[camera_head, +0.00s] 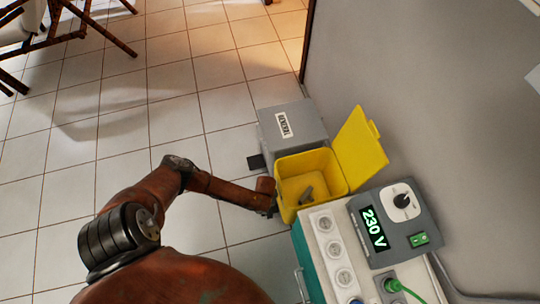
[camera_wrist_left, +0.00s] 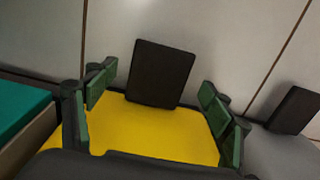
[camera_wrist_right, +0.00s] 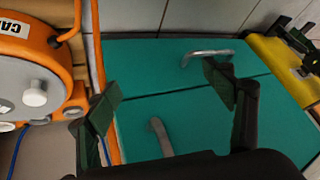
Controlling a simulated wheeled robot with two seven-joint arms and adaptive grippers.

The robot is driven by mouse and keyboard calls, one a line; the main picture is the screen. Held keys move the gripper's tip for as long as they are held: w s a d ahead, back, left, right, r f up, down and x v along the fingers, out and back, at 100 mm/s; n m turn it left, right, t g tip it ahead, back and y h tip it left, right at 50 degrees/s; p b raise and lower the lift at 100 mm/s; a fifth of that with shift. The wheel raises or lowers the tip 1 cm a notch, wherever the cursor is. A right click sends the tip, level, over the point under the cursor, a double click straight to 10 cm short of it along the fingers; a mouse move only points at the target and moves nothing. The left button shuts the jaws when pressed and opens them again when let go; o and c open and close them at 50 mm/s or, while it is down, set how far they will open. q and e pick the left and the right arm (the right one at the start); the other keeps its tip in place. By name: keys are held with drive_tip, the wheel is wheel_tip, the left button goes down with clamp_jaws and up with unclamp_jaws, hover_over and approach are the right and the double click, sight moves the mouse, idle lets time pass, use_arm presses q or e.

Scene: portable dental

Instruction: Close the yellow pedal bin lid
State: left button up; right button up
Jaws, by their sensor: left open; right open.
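The yellow pedal bin (camera_head: 284,203) stands on the floor with its lid (camera_head: 358,148) swung open, upright toward the wall. My left gripper (camera_head: 270,198) is low at the bin's left side. In the left wrist view its open fingers (camera_wrist_left: 162,102) span the yellow bin body (camera_wrist_left: 150,135), with a black pedal (camera_wrist_left: 162,74) between and beyond them. I cannot tell if they touch. My right gripper (camera_wrist_right: 160,100) is open and empty over the teal cabinet front (camera_wrist_right: 135,80); the bin (camera_wrist_right: 272,58) shows at upper right.
A grey bin (camera_head: 290,125) with its own black pedal (camera_head: 256,162) stands behind the yellow one. A 230 V unit (camera_head: 395,220) sits on the cabinet at right. Cabinet handles (camera_wrist_right: 207,54) stick out. An orange device (camera_wrist_right: 40,70) is left of my right gripper.

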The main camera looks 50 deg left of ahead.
use_arm(q)
drive_tip(key=shift+f+b, duration=0.4)
drive_tip(key=shift+f, duration=0.55)
use_arm(e)
drive_tip(key=shift+d+f+t, duration=0.2)
drive_tip(key=shift+f+t, duration=0.2)
drive_tip(key=shift+f, duration=0.45)
use_arm(q)
drive_tip(key=shift+c, duration=0.5)
